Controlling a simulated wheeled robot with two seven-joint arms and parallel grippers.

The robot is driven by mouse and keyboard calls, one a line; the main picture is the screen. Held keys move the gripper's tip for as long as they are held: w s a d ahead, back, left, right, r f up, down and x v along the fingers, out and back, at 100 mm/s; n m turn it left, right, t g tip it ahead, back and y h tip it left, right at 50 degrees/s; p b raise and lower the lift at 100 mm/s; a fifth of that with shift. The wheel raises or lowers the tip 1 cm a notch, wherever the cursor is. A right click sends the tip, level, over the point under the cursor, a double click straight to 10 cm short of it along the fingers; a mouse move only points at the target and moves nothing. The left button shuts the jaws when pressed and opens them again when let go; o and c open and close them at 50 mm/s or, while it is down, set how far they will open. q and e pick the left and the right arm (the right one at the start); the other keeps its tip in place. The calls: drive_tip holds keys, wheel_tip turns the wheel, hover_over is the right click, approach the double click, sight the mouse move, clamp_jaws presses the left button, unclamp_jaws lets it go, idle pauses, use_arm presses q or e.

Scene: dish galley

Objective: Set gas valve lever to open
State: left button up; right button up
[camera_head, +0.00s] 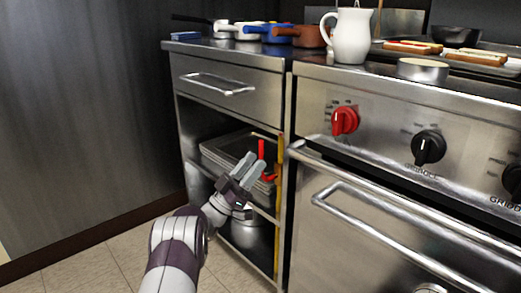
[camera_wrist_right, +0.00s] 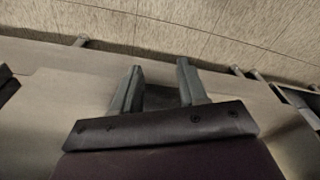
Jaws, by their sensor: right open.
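The gas valve lever (camera_head: 262,149) is a small red handle beside the vertical yellow gas pipe (camera_head: 279,200), in the gap between the open shelf unit and the stove. Its upper part stands upright, and more red shows lower down by the pipe. My left gripper (camera_head: 251,166) is just left of and below the lever, with its two grey fingers apart and pointing up toward it. The fingers hide part of the area around the lever, and I cannot tell whether they touch it. My right gripper (camera_wrist_right: 158,75) is open and empty in the right wrist view.
A stove with a red knob (camera_head: 345,120), a black knob (camera_head: 429,147) and an oven handle (camera_head: 330,200) stands right of the pipe. Trays (camera_head: 225,150) and a metal pot (camera_head: 247,238) sit on the shelves. A white pitcher (camera_head: 351,38) stands on top.

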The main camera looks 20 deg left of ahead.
use_arm(q)
drive_tip(key=p+v, duration=0.1)
drive_tip(key=v, duration=0.7)
drive_tip(key=shift+s+f, duration=0.2)
drive_tip(key=shift+s, duration=0.05)
use_arm(e)
wheel_tip(320, 180, up, 3)
drive_tip(key=shift+f, duration=0.2)
use_arm(q)
drive_tip(key=shift+a, duration=0.15)
